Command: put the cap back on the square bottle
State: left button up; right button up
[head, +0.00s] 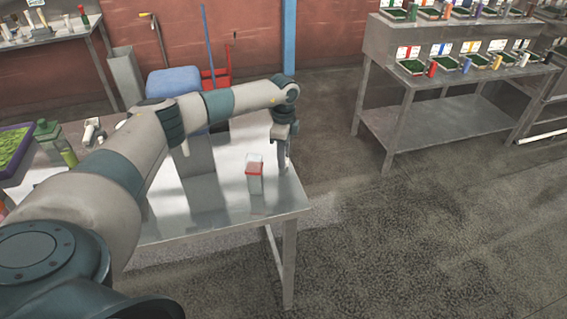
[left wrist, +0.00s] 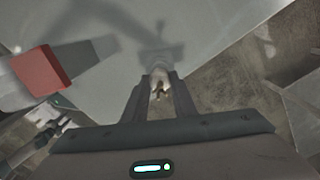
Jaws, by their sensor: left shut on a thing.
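In the left wrist view the red part of the bottle (left wrist: 42,72) shows at the left, apart from my fingers. My left gripper (head: 286,166) points down just right of the bottle near the table's edge. In the left wrist view my left gripper (left wrist: 160,88) is shut on a small pale thing, which looks like the cap (left wrist: 160,84). Its shape is mostly hidden by the fingers.
The metal table (head: 225,225) is bare in front of the bottle. A grey box-like block (head: 197,160) stands left of it. A green-topped bottle (head: 60,145) and a purple tray (head: 12,160) are at the far left. A shelf with several small trays stands at the back right.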

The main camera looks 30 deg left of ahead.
aim_at(287, 160)
pick_arm(q)
jog(key=shift+r, duration=0.1)
jog(key=shift+r+b, duration=0.45)
jog(key=r+b, duration=0.1)
jog(key=d+r+b, duration=0.1)
jog(key=r, duration=0.1)
jog(key=shift+w+r, duration=0.1)
jog(key=shift+r, duration=0.05)
jog(key=w+d+r+b, duration=0.1)
jog(key=d+r+b, duration=0.3)
jog(key=d, duration=0.6)
notch_tip(287, 160, up, 3)
jog(key=shift+w+d+f, duration=0.15)
jog(key=shift+w+d, duration=0.1)
jog(key=shift+w, duration=0.1)
